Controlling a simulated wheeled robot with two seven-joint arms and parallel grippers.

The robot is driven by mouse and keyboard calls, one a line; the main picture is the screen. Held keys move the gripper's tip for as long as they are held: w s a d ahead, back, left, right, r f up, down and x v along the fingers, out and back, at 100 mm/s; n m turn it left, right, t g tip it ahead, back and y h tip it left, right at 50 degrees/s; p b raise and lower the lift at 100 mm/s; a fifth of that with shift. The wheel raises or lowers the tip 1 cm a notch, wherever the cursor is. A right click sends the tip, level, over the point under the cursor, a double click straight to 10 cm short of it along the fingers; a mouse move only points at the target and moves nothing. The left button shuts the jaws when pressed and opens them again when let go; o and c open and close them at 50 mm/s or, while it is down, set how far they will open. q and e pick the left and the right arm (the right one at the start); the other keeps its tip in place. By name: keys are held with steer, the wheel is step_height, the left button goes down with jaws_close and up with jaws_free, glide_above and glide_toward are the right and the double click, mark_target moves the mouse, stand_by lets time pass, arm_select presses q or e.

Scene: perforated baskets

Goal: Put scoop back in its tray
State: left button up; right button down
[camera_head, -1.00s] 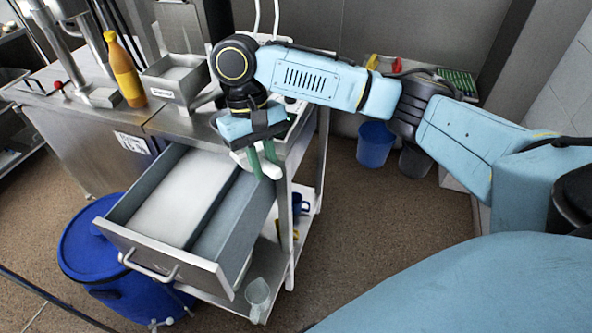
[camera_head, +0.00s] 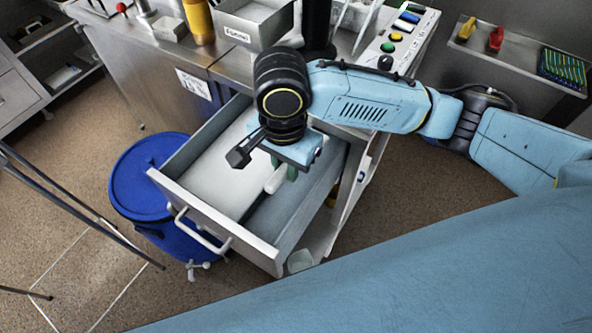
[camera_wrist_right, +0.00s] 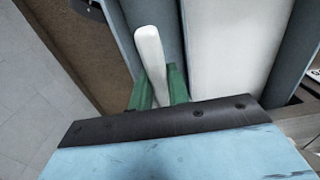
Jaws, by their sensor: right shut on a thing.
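My right gripper (camera_head: 287,170) is shut on the white scoop (camera_head: 275,181), and its green fingers sit on both sides of it. In the right wrist view the scoop's pale handle (camera_wrist_right: 149,52) sticks out between the fingers (camera_wrist_right: 159,88). The rest of the scoop is hidden by the gripper. The gripper is over the open grey drawer (camera_head: 221,228), above its narrow blue-grey compartment (camera_head: 292,208), beside the wide white section (camera_head: 222,172). That white section also shows in the right wrist view (camera_wrist_right: 230,45). I cannot tell whether the scoop touches the compartment floor. My left gripper is not in view.
A blue lidded barrel (camera_head: 150,170) stands left of the drawer. The metal counter (camera_head: 150,65) behind holds a labelled steel bin (camera_head: 255,28), an orange bottle (camera_head: 199,20) and a button panel (camera_head: 402,38). A clear jug (camera_head: 300,261) is below the drawer's front right corner.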

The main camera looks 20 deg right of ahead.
glide_above(288, 198)
step_height(288, 198, down, 4)
steer(key=shift+f+b, duration=0.2)
steer(key=shift+b, duration=0.25)
step_height(288, 198, down, 4)
steer(key=shift+f+b, duration=0.1)
steer(key=shift+b, duration=0.45)
steer(key=c, duration=1.3)
jaws_free()
step_height(288, 198, up, 12)
steer(key=p, duration=0.3)
